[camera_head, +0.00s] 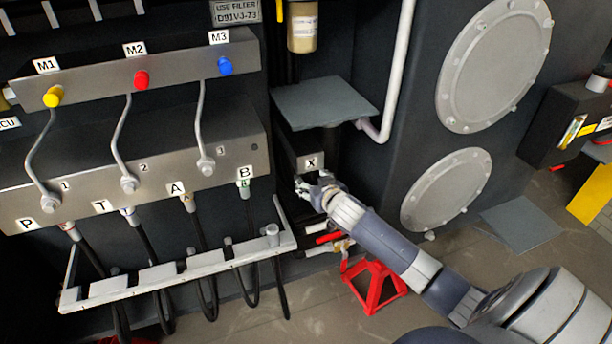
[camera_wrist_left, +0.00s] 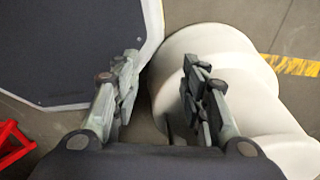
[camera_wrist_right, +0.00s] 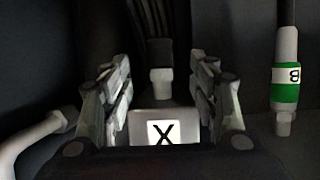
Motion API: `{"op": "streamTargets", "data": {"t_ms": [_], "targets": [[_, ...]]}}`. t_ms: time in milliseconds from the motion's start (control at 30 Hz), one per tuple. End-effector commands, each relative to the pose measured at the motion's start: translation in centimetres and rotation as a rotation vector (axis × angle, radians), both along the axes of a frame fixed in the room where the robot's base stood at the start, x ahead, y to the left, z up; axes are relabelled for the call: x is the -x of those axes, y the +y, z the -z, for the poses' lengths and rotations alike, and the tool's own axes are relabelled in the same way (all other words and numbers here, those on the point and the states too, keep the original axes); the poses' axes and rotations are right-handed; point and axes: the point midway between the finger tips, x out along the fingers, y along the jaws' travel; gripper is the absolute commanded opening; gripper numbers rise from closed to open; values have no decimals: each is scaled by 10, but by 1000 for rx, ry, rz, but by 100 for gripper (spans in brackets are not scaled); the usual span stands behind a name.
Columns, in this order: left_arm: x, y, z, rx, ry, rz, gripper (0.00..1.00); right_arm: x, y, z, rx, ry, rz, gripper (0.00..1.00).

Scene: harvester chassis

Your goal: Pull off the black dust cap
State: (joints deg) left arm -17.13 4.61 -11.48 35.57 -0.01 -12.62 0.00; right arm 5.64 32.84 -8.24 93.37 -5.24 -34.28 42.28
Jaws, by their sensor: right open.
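In the right wrist view, a black cap (camera_wrist_right: 160,54) sits on a pale fitting (camera_wrist_right: 161,83) that stands on the block labelled X (camera_wrist_right: 165,132). My right gripper (camera_wrist_right: 162,80) is open, with one finger on each side of the fitting and clear gaps between. It holds nothing. In the head view, my right gripper (camera_head: 316,188) is just below the X block (camera_head: 308,162); the cap cannot be made out there. My left gripper (camera_wrist_left: 158,85) is open and empty in the left wrist view, over floor and pale rounded parts.
A grey plate (camera_head: 325,102) overhangs the X block. A white pipe (camera_head: 396,70) runs down to its right. A hose fitting with a green B band (camera_wrist_right: 286,86) stands on the right. A red stand (camera_head: 374,288) is on the floor below my right arm.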

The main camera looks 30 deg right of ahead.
Motion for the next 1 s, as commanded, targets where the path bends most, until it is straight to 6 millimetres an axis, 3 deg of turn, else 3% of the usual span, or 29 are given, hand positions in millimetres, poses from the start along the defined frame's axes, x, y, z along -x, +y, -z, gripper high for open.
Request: {"op": "streamTargets", "data": {"t_ms": [167,500,1000], "targets": [[-14,-1,-3,3,-22,1,40,-26,-6,10,0,0,1,54],[4,0,0,0,5,1,40,-62,-15,27,-2,0,1,54],[4,0,0,0,6,0,40,-70,-16,31,-1,1,-1,52]]}}
